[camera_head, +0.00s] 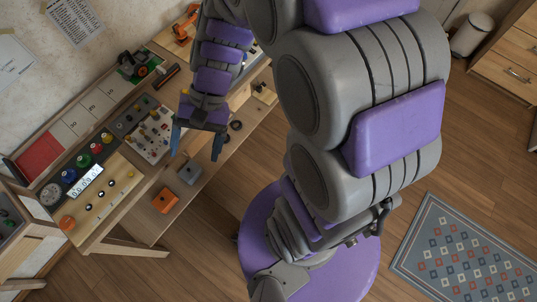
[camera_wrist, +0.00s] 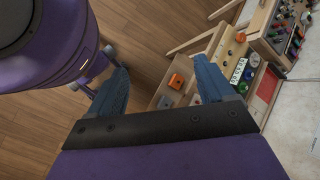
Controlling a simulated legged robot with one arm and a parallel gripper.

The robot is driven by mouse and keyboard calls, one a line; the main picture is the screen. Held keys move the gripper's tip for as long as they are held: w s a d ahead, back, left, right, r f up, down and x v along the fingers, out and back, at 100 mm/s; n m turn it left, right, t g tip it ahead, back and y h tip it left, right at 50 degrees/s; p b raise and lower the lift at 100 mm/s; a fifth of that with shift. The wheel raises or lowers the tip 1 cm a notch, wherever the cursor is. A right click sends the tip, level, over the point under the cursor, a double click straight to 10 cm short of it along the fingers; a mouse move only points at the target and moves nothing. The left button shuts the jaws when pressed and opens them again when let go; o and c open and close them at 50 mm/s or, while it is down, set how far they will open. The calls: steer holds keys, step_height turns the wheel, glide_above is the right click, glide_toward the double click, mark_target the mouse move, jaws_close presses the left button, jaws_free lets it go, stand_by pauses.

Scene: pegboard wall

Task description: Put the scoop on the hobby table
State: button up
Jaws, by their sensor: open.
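My gripper (camera_head: 196,146) hangs open and empty over the long wooden table along the wall, which looks like the hobby table (camera_head: 143,183). Its two blue fingers are spread wide, and in the wrist view my gripper (camera_wrist: 162,66) has nothing between the fingertips. An orange block (camera_head: 165,200) and a grey block (camera_head: 190,174) rest on the table's lower front board, below the gripper; the orange block also shows in the wrist view (camera_wrist: 177,81). I cannot make out a scoop in either view.
The table's raised back part holds a button panel (camera_head: 152,130), coloured knobs, a red panel (camera_head: 38,154) and small tools. A wooden rack (camera_head: 20,250) stands at the left. A patterned rug (camera_head: 465,250), a bin (camera_head: 472,34) and drawers (camera_head: 508,55) are at the right.

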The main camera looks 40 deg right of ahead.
steer(key=s+d+r+n+t+h, duration=0.1)
steer(key=s+d+r+n+h, duration=0.2)
steer(key=s+d, duration=0.7)
steer(key=s+n+h, duration=0.2)
steer(key=h, duration=0.2)
steer(key=shift+s+d, duration=0.15)
steer(key=shift+s, duration=0.15)
